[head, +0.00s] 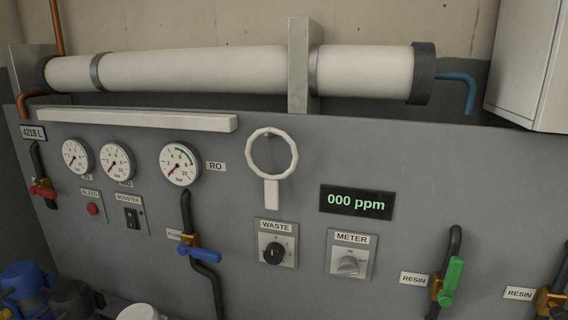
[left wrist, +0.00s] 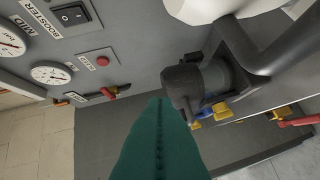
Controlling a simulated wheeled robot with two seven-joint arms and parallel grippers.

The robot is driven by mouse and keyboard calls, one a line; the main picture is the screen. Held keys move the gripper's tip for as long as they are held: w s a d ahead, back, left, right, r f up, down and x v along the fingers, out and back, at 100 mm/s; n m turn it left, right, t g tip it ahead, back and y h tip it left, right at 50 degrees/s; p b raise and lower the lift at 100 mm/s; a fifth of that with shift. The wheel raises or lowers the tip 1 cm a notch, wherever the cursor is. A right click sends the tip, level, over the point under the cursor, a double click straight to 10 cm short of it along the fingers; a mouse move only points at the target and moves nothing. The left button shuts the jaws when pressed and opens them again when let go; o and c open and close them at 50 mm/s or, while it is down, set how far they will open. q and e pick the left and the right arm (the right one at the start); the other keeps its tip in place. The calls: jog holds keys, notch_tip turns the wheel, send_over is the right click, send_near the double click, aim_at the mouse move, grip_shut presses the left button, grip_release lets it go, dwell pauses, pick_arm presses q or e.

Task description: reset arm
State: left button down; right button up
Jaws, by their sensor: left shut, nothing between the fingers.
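My left gripper (left wrist: 160,102) shows in the left wrist view as two teal fingers pressed together along a dark seam, with nothing held. Its tips appear close beside a dark grey cylinder (left wrist: 184,82) with black piping; I cannot tell whether they touch. Neither gripper shows in the head view, and my right gripper is in neither view. The grey panel (head: 400,150) fills the head view.
The panel carries gauges (head: 180,164), a booster switch (head: 132,217), a waste knob (head: 273,253), a blue-handled valve (head: 200,252) and a green-handled valve (head: 451,282). A blue pump (head: 22,280) stands low at left. A white tube (head: 210,70) runs above.

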pick_arm(q)
jog(key=s+d+f+n+g+h, duration=0.4)
jog(key=s+d+f+n+g, duration=0.15)
jog(key=s+d+f, duration=0.45)
jog(key=s+d+n+g+h, duration=0.4)
jog(key=s+d+n+h, duration=0.2)
jog(key=s+d, duration=0.85)
notch_tip(320, 180, down, 25)
jog(key=s+a+g, duration=0.2)
jog(key=s+a+f, duration=0.2)
jog(key=s+f, duration=1.5)
jog(key=shift+a+m+g, duration=0.3)
jog(key=shift+m+g, duration=0.05)
jog(key=shift+m, duration=0.1)
